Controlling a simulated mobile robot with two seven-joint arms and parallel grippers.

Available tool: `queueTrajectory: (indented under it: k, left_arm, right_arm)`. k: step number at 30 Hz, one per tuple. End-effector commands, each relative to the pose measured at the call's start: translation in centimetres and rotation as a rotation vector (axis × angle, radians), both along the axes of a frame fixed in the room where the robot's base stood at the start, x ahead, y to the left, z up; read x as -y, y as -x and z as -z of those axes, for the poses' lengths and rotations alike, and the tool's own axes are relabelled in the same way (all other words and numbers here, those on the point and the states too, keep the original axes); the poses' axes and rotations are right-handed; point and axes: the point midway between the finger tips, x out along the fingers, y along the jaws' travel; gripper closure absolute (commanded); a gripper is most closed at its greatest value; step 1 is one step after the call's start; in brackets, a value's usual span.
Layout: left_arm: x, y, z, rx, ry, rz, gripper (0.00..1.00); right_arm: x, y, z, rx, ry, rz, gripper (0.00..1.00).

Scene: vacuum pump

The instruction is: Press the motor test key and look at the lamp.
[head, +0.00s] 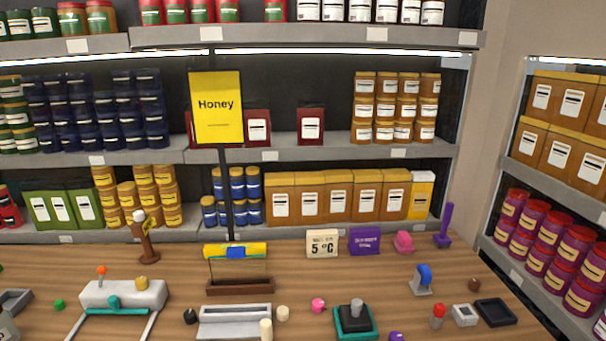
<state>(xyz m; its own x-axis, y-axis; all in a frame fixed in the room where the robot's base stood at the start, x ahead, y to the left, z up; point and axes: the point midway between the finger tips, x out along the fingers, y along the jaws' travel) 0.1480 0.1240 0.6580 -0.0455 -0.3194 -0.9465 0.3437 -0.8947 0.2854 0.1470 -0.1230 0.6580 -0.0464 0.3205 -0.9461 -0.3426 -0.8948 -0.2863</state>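No part in view is labelled as the motor test key or the lamp. A small white box with a dark square face (464,314) sits at the table's front right and could be a key; I cannot tell. A small red-domed piece on a pale base (437,316) stands just left of it and could be the lamp; I cannot tell whether it is lit. A teal base with a black block and grey knob (355,320) stands at the front middle. Neither of my grippers can be made out.
The wooden table (190,268) holds a grey machine with teal bar (122,294), a white tray-like part (234,322), a black tray (495,312), a blue-topped piece (422,279) and a "5 °C" sign (322,243). Stocked shelves (330,154) stand behind.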

Motion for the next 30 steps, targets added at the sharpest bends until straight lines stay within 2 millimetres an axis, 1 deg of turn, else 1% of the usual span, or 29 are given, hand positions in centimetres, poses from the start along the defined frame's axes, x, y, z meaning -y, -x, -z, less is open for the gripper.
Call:
queueTrajectory:
  k: [3,4,5,6,8,9,10,30]
  left_arm:
    - [0.00,-0.02,-0.01,0.000,0.000,0.000,0.57]
    - [0.00,-0.02,-0.01,0.000,0.000,0.000,0.57]
    - [0.00,-0.02,-0.01,0.000,0.000,0.000,0.57]
    - [0.00,-0.02,-0.01,0.000,0.000,0.000,0.57]
    - [0.00,-0.01,-0.01,0.000,0.000,0.000,0.57]
    - [0.00,-0.01,-0.01,0.000,0.000,0.000,0.57]
    - [0.00,-0.01,-0.01,0.000,0.000,0.000,0.57]
    - [0.01,-0.01,0.00,0.000,0.000,0.000,0.57]
  right_arm:
    - [0.02,-0.09,-0.01,0.001,0.000,0.000,0.35]
    - [0.02,-0.10,-0.01,0.001,0.000,0.000,0.42]
    - [0.02,-0.11,-0.01,0.001,0.000,0.000,0.51]
    - [0.03,-0.11,-0.01,0.001,0.000,0.000,0.64]
    - [0.03,-0.12,0.00,0.001,0.000,0.000,0.84]
    - [0.04,-0.13,0.00,0.001,0.000,0.000,0.97]
    - [0.04,-0.13,0.00,0.001,0.000,0.000,1.00]
    - [0.06,-0.16,0.01,0.001,0.002,0.001,1.00]
